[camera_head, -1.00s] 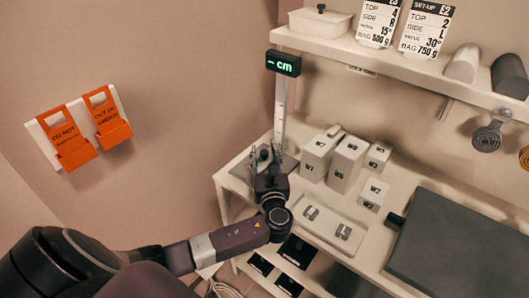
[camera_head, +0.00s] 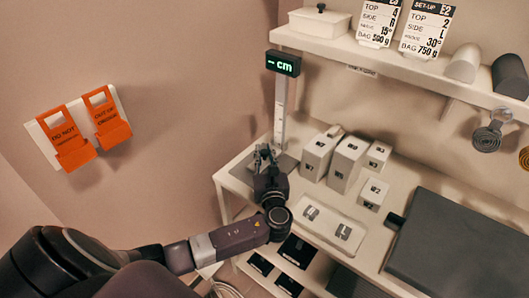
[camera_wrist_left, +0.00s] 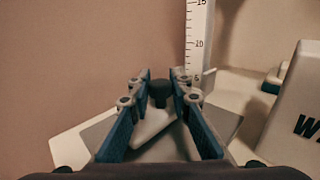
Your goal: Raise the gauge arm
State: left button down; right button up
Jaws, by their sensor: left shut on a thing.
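The height gauge stands at the back left corner of the white table, with a pale scale column (camera_head: 280,112) and a black display (camera_head: 283,63) reading "- cm" in green. In the left wrist view the scale column (camera_wrist_left: 199,40) rises behind the fingers. My left gripper (camera_head: 265,153) is at the gauge's foot, in front of the column. In the left wrist view its blue-lined fingers (camera_wrist_left: 160,82) are on either side of a dark knob (camera_wrist_left: 159,93) on the pale gauge arm (camera_wrist_left: 157,126), low by the base plate. They are shut on the knob. My right gripper is out of view.
Several white marked blocks (camera_head: 346,163) stand close to the right of the gauge. A tray (camera_head: 333,228) and dark pad (camera_head: 455,250) lie further right. A shelf (camera_head: 395,62) hangs above. Orange tags (camera_head: 65,140) are on the left wall.

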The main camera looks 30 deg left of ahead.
aim_at(265, 151)
pick_arm(q)
notch_tip(265, 151, up, 18)
jog(key=p, duration=1.7)
jog(key=shift+w+r, duration=0.1)
jog(key=shift+r, duration=0.05)
jog(key=c, duration=1.7)
grip_release()
jog(key=shift+c, duration=0.2)
